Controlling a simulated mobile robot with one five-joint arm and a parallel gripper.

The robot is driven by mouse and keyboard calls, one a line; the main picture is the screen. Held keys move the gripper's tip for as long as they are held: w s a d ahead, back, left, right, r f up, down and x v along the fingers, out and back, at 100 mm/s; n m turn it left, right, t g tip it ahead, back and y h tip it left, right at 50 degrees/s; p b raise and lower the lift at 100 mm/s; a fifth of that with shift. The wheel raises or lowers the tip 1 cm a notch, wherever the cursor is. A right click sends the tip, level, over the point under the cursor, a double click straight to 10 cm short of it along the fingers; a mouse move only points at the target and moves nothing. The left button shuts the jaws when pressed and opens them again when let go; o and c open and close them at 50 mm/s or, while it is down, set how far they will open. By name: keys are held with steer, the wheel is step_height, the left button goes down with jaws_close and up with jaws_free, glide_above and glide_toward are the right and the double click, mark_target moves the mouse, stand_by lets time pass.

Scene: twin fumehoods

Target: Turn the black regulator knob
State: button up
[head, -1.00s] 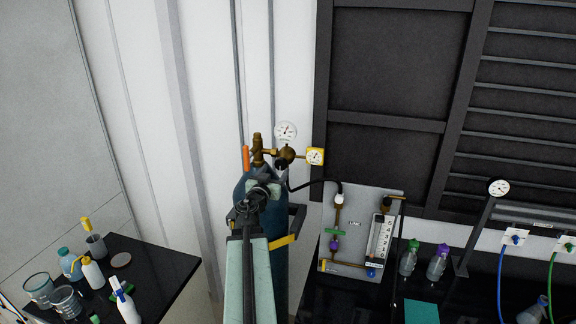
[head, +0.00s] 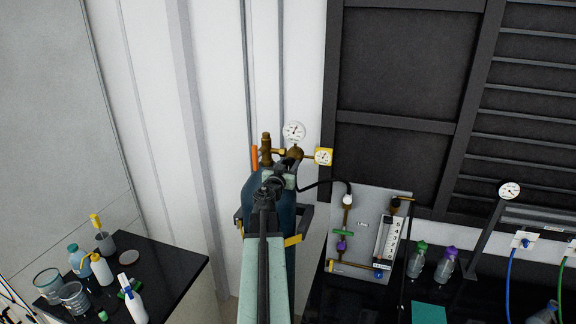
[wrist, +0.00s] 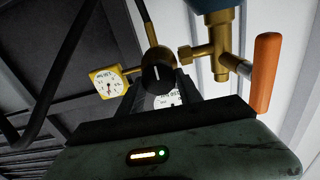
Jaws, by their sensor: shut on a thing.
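The black regulator knob (wrist: 158,72) faces me in the wrist view, with a white mark on its front. It sits on the brass regulator (head: 294,153) on top of the blue gas cylinder (head: 256,188). My gripper (wrist: 158,88) reaches up to the knob from below in that view and is shut on it. The fingertips are dark and hard to make out against it. In the head view my gripper (head: 281,170) is at the regulator and hides the knob.
A white gauge (head: 294,132) and a yellow gauge (head: 323,156) sit close beside the knob. An orange handle (wrist: 265,73) hangs by the brass valve. A black hose (head: 325,183) runs to the flowmeter panel (head: 368,215). A bench with bottles (head: 180,275) stands left.

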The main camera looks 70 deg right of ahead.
steer(key=shift+a+f+n, duration=0.15)
steer(key=shift+n, duration=0.45)
steer(key=n, duration=0.6)
steer(key=shift+w, duration=0.1)
steer(key=n, duration=0.3)
steer(key=shift+f+n, duration=0.1)
steer(key=shift+n, duration=0.2)
steer(key=n, duration=0.4)
steer(key=shift+w+f+n, duration=0.1)
steer(key=shift+n, duration=0.2)
steer(key=n, duration=0.3)
steer(key=shift+n+b, duration=0.3)
steer(key=n, duration=0.3)
steer(key=shift+a+f+n, duration=0.1)
steer(key=shift+n, duration=0.2)
steer(key=n, duration=0.3)
steer(key=shift+n, duration=0.3)
steer(key=shift+f+n, duration=0.1)
steer(key=shift+n, duration=1.8)
